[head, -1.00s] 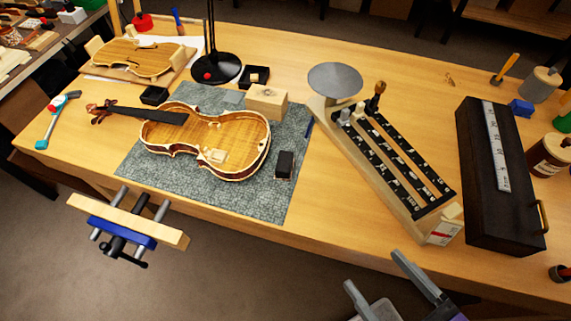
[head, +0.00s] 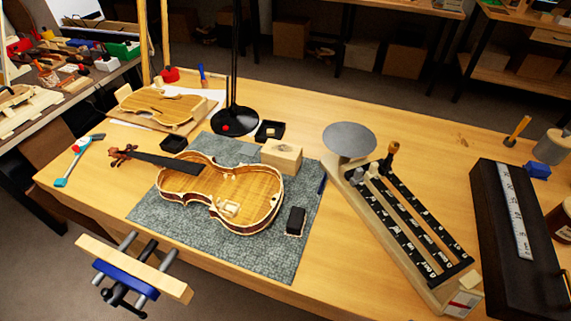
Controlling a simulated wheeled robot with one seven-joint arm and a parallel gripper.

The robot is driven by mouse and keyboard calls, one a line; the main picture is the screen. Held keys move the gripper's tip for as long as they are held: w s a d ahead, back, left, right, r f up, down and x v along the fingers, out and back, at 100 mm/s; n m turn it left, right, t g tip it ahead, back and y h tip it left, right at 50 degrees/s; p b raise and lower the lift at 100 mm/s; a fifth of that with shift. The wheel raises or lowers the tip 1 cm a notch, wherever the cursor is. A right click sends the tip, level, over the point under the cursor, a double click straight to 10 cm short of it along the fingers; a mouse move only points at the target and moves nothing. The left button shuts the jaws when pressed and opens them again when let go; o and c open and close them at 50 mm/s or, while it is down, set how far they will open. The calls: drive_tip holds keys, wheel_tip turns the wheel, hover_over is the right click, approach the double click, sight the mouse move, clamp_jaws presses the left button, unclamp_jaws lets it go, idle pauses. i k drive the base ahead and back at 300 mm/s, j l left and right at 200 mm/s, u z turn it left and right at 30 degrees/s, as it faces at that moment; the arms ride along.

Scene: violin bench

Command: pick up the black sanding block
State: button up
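The black sanding block (head: 295,221) is a small dark block on the right part of the grey-green mat (head: 270,262). It lies just right of the open violin body (head: 240,203), with a narrow gap between them. Its top and near side show, and nothing covers it. My gripper is out of the head view now.
A wooden block (head: 281,157) sits at the mat's back right corner. A long wooden rack with black strips (head: 412,225) and a round grey disc (head: 349,139) stand to the right. A vise (head: 132,270) juts from the front edge. Bare tabletop lies between mat and rack.

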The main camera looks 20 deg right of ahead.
sight(295, 226)
drive_tip(key=k+j+u, duration=0.15)
drive_tip(key=j+u, duration=0.6)
drive_tip(key=k, duration=0.05)
